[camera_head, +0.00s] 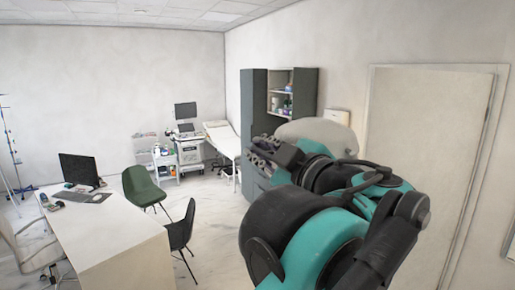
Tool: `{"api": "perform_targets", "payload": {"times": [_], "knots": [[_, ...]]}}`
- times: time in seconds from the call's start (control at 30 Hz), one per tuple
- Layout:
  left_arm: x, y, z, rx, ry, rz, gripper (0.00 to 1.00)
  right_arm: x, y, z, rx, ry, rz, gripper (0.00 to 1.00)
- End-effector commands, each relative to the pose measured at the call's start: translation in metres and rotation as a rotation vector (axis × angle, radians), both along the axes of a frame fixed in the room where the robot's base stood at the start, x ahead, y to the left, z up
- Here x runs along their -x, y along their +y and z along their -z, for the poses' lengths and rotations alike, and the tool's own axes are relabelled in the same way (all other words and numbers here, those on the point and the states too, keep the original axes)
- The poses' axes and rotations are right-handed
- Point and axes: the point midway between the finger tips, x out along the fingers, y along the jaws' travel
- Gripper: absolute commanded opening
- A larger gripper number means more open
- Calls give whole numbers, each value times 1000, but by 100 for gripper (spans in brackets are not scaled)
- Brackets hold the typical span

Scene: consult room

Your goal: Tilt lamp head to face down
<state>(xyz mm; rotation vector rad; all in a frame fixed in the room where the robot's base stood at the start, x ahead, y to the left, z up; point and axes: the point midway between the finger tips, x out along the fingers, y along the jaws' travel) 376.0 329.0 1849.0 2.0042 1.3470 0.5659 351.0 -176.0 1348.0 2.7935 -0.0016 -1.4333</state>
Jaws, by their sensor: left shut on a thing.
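The lamp head (318,131) is a pale, rounded, dome-like shape at the right of the middle. It stands in front of the dark cabinet and the wall, and its lower part is hidden behind my arm. My left gripper (272,154) is dark and lies at the lamp head's lower left edge, in front of it. It is shut on the lamp head, though the contact itself is hard to see. The lamp's stand is hidden. The way the lamp head's underside faces cannot be told. My right gripper is not in view.
A dark cabinet (253,105) with open shelves stands behind the lamp head. A door (425,150) is at the right. A white desk (100,236) with a monitor, a green chair (144,186) and a dark chair (181,230) are at the left. Floor between the chairs and cabinet is clear.

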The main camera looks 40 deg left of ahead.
Motion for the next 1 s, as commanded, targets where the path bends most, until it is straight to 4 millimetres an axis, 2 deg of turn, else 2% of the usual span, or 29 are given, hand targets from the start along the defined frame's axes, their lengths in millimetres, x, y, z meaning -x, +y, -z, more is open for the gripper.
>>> {"api": "perform_targets", "payload": {"times": [0.27, 0.3, 0.37, 0.73, 0.87, 1.0], "knots": [[-2, -1, 1, -1, 3, 6, 0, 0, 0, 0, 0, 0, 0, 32], [-2, -1, 1, -1, 3, 6, 17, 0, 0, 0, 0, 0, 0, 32], [-2, -1, 1, -1, 3, 6, 31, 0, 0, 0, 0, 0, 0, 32], [0, -4, 0, 0, 1, 4, 31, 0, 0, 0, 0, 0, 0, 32], [4, -17, 0, 0, 1, 8, 31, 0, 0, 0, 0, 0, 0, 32], [13, -41, 0, 0, 2, 11, 31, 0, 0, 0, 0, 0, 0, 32]]}}
